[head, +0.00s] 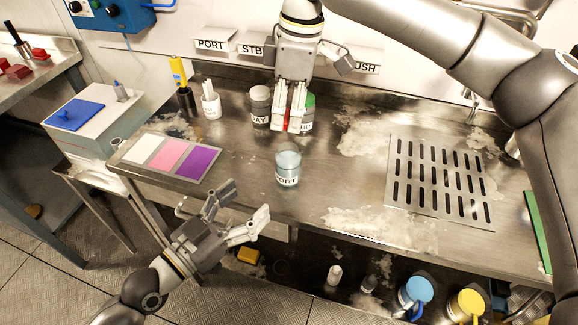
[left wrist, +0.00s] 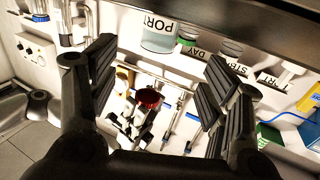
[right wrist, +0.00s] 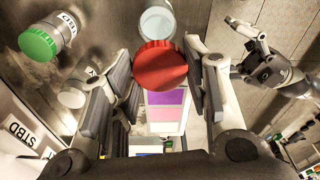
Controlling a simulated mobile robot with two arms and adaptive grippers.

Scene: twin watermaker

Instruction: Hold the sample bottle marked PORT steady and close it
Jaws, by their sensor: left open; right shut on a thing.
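The clear sample bottle marked PORT (head: 288,168) stands upright and uncapped near the front edge of the steel counter. It also shows in the left wrist view (left wrist: 158,38) and the right wrist view (right wrist: 157,24). My right gripper (head: 290,122) is shut on a red cap (right wrist: 160,68), behind and above the bottle and apart from it. The cap is mostly hidden by the fingers in the head view; it shows in the left wrist view (left wrist: 148,98). My left gripper (head: 246,203) is open and empty, in front of the counter edge, left of and below the bottle.
A bottle marked DAY (head: 260,106) and a green-capped bottle (head: 310,100) stand behind, close to my right gripper. White, pink and purple pads (head: 172,156) lie to the left. A slotted drain plate (head: 438,180) is at the right. The counter around the PORT bottle is clear.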

